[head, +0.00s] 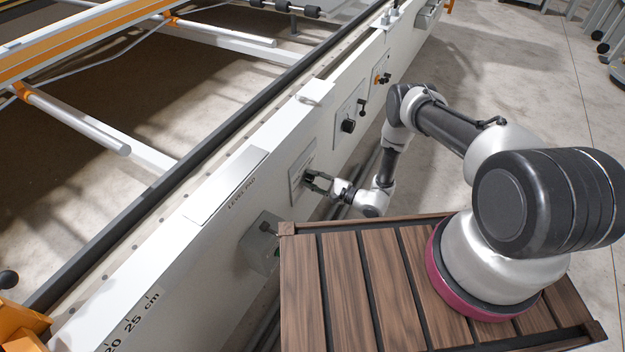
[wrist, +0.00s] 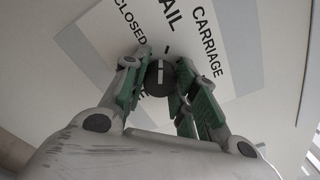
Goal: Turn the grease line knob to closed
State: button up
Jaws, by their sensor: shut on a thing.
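The round dark knob (wrist: 160,77) is on a pale plate (wrist: 110,30) in the wrist view, with a light line across its face. The line runs close to vertical and points roughly at a short tick below the partly cut-off word ending in "AIL". "CLOSED" is printed to its left and "CARRIAGE" to its right. My gripper (wrist: 157,88) is shut on the knob, one green-padded finger on each side. In the head view my gripper (head: 316,182) reaches the plate (head: 297,166) on the white beam; the knob is hard to make out there.
The long white beam (head: 225,255) carries a grey box with a dark knob (head: 264,227) nearer me. Farther along are a panel with black controls (head: 348,125) and another with an orange part (head: 377,75). My arm stands over a slatted wooden deck (head: 345,290).

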jog(key=n, duration=0.5)
jog(key=shift+f+n, duration=0.1)
jog(key=shift+n, duration=0.2)
dwell(0.5)
jog(key=o, duration=1)
jog(key=v, duration=1.2)
